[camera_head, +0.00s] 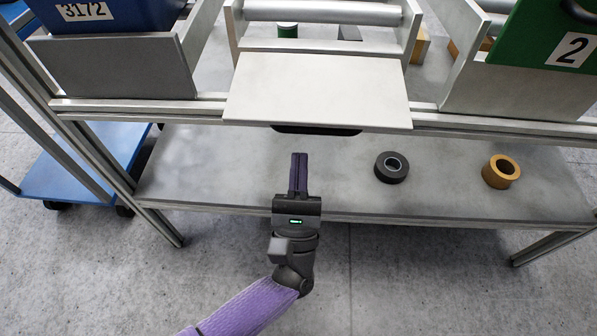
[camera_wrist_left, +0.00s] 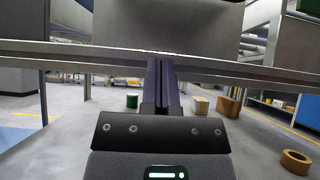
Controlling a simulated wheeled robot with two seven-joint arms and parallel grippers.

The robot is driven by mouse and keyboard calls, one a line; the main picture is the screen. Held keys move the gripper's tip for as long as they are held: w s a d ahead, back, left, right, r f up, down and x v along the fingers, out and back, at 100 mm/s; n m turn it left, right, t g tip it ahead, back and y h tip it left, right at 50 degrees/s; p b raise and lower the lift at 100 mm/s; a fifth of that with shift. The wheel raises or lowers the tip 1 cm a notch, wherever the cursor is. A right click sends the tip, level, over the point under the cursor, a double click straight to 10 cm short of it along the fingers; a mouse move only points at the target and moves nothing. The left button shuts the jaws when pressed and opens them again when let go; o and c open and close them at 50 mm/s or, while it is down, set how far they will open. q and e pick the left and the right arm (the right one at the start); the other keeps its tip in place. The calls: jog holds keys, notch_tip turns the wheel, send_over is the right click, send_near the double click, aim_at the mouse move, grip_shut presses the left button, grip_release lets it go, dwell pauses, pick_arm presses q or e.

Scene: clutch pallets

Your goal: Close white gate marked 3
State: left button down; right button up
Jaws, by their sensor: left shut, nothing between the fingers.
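A white gate panel (camera_head: 318,90) hangs folded outward and down at the middle bay of the rack, its face tilted toward me. No number 3 shows on it. A dark handle-like edge (camera_head: 317,130) sticks out under its front edge. My left gripper (camera_head: 299,156) is shut and empty, its fingers pointing away from me, just in front of and below the gate's front edge, with no visible contact. In the left wrist view the shut fingers (camera_wrist_left: 161,58) point at the rack's rail, under a grey panel (camera_wrist_left: 165,25) that may be the gate. My right gripper is out of view.
Black tape (camera_head: 391,168) and yellow tape (camera_head: 501,171) lie on the lower shelf (camera_head: 230,175). A blue cart (camera_head: 75,172) stands at left.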

aim_at(318, 100)
pick_arm(q)
jog(key=r, duration=0.3)
jog(key=r+p, duration=0.1)
jog(key=r, duration=0.1)
jog(key=shift+w+r, duration=0.35)
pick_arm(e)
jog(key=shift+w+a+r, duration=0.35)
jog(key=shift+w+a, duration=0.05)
